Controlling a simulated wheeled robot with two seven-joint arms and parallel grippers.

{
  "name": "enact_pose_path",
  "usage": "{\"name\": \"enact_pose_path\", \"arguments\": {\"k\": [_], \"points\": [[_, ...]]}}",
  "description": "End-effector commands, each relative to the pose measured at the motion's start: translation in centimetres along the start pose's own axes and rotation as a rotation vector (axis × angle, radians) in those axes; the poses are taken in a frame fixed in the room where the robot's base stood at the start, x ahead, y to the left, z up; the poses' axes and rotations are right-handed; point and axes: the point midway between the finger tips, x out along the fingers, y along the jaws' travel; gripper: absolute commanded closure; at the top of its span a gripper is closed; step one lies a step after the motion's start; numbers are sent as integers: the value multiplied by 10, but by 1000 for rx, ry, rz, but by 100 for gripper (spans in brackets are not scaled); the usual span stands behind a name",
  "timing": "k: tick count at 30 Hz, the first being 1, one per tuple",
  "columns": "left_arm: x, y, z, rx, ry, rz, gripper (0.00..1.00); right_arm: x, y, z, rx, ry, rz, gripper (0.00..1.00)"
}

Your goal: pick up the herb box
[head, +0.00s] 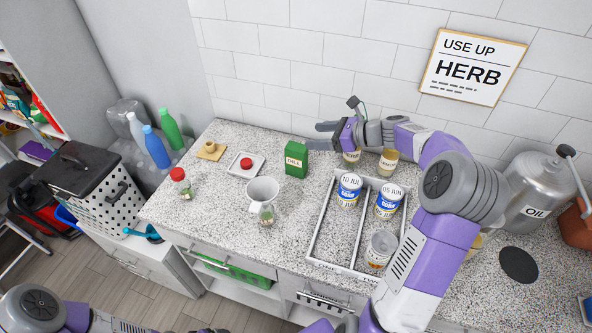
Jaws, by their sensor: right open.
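A green box (296,160) with a pale label, which seems to read DILL, stands upright on the speckled counter, left of the divided tray. My right gripper (336,115) is open and empty. In the picture it is up and to the right of the green box, apart from it, near the wall. My right arm reaches in from the lower right and covers part of the tray's right side. My left arm shows only in part at the lower left; its gripper is out of view.
A divided tray (310,261) holds dated cans and jars. Left of the green box are a white mug (261,190), a small dish (234,164) with a red item and a red-lidded jar (181,184). An OIL canister (541,184) stands right. A wall sign (473,67) reads USE UP HERB.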

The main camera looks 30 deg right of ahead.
Motion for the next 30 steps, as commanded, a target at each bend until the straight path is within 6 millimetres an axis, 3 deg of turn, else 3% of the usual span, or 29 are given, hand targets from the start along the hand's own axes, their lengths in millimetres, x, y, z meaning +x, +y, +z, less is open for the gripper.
{"name": "enact_pose_path", "arguments": {"k": [15,22,30], "points": [[22,-8,-2,1,1,0,16,30,0,-73,2,0,0,28],[25,-9,-2,1,1,0,16,44,0,-78,-1,-1,3,28],[34,-12,-2,0,1,0,16,92,1,-78,-1,-1,3,28]]}}
